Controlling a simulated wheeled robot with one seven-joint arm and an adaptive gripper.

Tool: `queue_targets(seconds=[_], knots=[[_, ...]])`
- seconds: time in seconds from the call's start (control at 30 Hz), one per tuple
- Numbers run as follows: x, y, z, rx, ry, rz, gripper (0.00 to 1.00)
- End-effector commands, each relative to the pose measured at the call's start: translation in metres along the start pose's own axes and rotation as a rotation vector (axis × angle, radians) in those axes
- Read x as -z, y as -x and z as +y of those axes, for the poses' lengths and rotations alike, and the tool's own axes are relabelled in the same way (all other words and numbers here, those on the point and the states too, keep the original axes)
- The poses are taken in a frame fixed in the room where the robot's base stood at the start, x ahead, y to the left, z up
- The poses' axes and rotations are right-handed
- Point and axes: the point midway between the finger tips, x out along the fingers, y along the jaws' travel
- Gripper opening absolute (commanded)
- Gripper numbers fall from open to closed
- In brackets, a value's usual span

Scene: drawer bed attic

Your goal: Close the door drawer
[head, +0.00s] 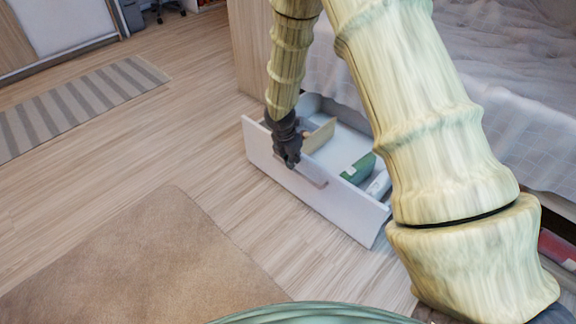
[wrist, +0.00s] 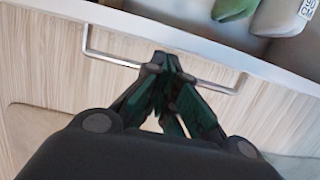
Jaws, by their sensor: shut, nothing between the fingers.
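The drawer (head: 330,216) under the bed is pulled out, and its white front faces the open floor. In the head view my gripper (head: 291,161) is at the drawer front, by the left part of its handle (head: 309,174). In the wrist view my gripper (wrist: 164,62) is shut with its fingertips together over the middle of the metal bar handle (wrist: 218,86). Nothing shows between the fingers. I cannot tell whether the tips touch the bar. The drawer front (wrist: 50,60) looks wood-grained there, with a pale top edge.
Inside the drawer are a green item (head: 358,169), a white item (head: 379,185) and a tan piece (head: 320,136). The bed (head: 520,120) stands behind it. A brown rug (head: 150,260) and a striped rug (head: 75,108) lie on the open wooden floor at left.

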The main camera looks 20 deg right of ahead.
Motion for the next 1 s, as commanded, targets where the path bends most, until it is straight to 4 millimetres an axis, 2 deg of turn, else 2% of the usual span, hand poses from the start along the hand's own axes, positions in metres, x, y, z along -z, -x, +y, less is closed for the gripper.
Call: queue_targets(seconds=[0.4, 0.57, 0.77, 1.0], knots=[[-0.002, 0.001, 0.000, 0.000, 0.000, 0.000, 0.00], [-0.009, 0.001, 0.000, 0.000, -0.001, -0.001, 0.00], [-0.032, -0.001, -0.001, 0.002, -0.003, -0.001, 0.00], [-0.071, -0.010, -0.001, 0.003, -0.004, 0.001, 0.00]])
